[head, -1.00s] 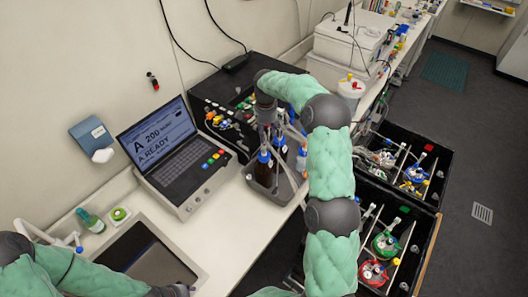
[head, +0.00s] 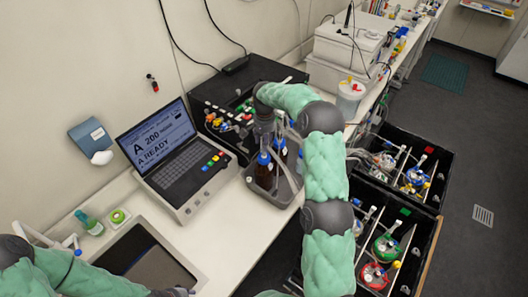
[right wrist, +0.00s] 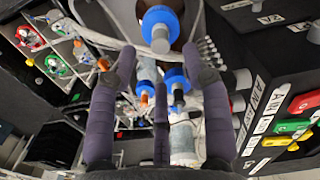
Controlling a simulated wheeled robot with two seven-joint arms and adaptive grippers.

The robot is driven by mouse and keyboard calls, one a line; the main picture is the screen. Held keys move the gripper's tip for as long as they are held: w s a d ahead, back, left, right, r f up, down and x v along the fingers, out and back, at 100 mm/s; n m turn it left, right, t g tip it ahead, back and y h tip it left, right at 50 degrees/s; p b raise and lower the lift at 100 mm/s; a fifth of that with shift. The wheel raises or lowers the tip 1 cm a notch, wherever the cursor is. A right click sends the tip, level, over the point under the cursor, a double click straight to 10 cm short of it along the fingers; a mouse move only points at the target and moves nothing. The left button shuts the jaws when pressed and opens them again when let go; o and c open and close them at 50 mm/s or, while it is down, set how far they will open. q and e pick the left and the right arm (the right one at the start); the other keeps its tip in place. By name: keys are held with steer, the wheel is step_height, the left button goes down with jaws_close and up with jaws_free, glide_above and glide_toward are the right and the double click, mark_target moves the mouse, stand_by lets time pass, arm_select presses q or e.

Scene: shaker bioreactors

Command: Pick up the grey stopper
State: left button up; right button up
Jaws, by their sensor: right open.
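My right gripper (head: 270,138) points down over the brown bottles (head: 264,172) with blue caps in a grey tray (head: 283,199). In the right wrist view its fingers (right wrist: 160,70) are spread with nothing between the tips. A large blue cap (right wrist: 151,16) with a grey, plug-like centre (right wrist: 160,40) lies just beyond the fingertips; this may be the grey stopper, but I cannot be sure. Smaller blue caps (right wrist: 174,76) show between the fingers. My left gripper (head: 178,292) is cut off at the bottom edge of the head view, so its jaws cannot be read.
A laptop-like unit (head: 185,165) stands left of the tray. A black box (head: 225,92) with coloured fittings is behind it. Black crates (head: 425,235) with coloured-lid vessels lie right of my arm.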

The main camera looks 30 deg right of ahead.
mark_target(264, 153)
step_height(264, 153, down, 5)
steer(key=shift+a+f+p, duration=0.1)
steer(key=shift+p, duration=0.95)
steer(key=shift+f, duration=0.35)
steer(key=c, duration=0.9)
